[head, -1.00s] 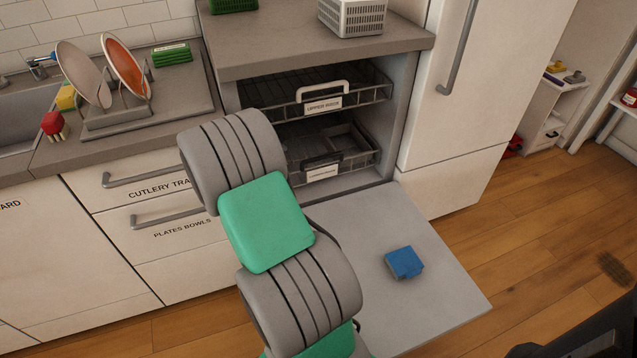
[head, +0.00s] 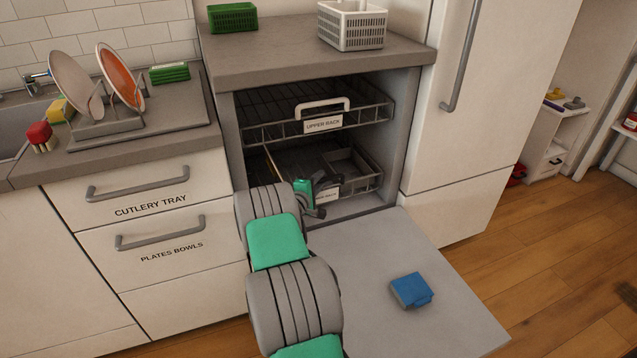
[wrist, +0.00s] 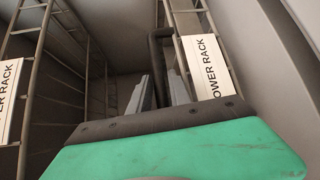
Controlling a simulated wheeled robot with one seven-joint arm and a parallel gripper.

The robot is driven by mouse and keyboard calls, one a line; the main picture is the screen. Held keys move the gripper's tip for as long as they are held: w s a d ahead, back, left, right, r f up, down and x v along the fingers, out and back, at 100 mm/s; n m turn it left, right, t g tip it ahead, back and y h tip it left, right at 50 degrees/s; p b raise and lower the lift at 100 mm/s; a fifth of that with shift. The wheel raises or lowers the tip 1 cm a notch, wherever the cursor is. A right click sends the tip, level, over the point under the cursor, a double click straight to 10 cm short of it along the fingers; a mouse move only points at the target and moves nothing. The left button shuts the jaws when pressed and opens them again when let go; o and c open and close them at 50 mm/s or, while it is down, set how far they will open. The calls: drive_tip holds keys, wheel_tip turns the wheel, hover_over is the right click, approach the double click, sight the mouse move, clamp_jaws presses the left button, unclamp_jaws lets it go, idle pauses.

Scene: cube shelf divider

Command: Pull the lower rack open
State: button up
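The lower rack (head: 368,178) is a dark wire basket inside the open dishwasher, below the upper rack. Its label (head: 328,194) is partly hidden by my arm. In the wrist view the label (wrist: 207,66) is sideways, and the dark loop handle (wrist: 160,36) stands beside it. My gripper (head: 314,200) is at the front of the lower rack in the head view. In the wrist view its two grey fingertips (wrist: 163,88) are apart, close to the handle. Whether they touch it is unclear.
The upper rack (head: 349,122) with its white handle is just above. The dishwasher door (head: 375,270) lies open, with a blue block (head: 411,290) on it. Drawers (head: 160,205) stand at left and a tall white cabinet (head: 455,150) at right.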

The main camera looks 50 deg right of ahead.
clamp_jaws()
idle(1.4)
